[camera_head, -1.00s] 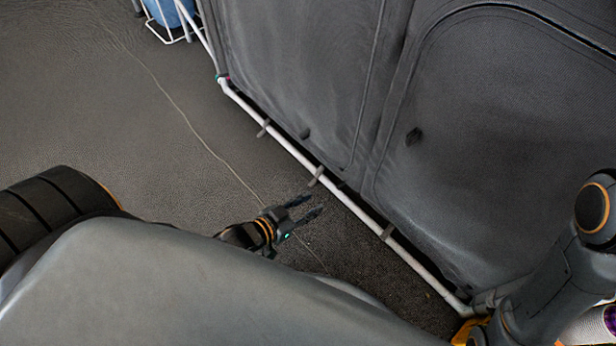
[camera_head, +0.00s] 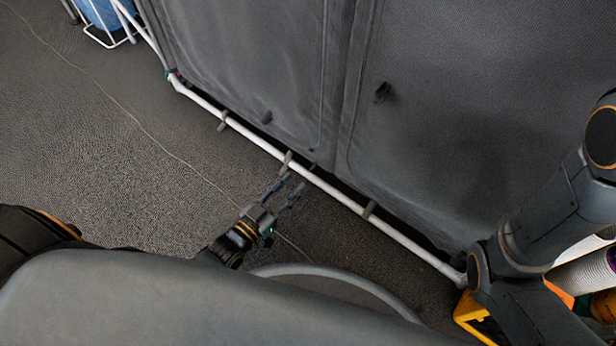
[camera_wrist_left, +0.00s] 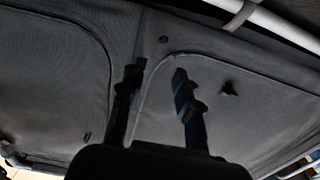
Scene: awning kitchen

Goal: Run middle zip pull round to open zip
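The grey awning fabric wall (camera_head: 440,130) has curved zip seams and hangs above a white pole. A dark tab (camera_head: 382,93) hangs on the right panel. A smaller tab (camera_head: 267,117) is low on the left panel. I cannot tell which tab is the middle zip pull. My left gripper (camera_head: 290,188) is open and empty, low beside the pole, apart from both tabs. In the left wrist view its two fingers (camera_wrist_left: 158,92) are spread before the fabric, with a dark tab (camera_wrist_left: 229,88) to their right and a small one (camera_wrist_left: 163,40) above. My right gripper is not visible.
The white pole (camera_head: 330,190) runs diagonally along the wall's foot, with grey straps. A yellow crate (camera_head: 478,316) is at lower right.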

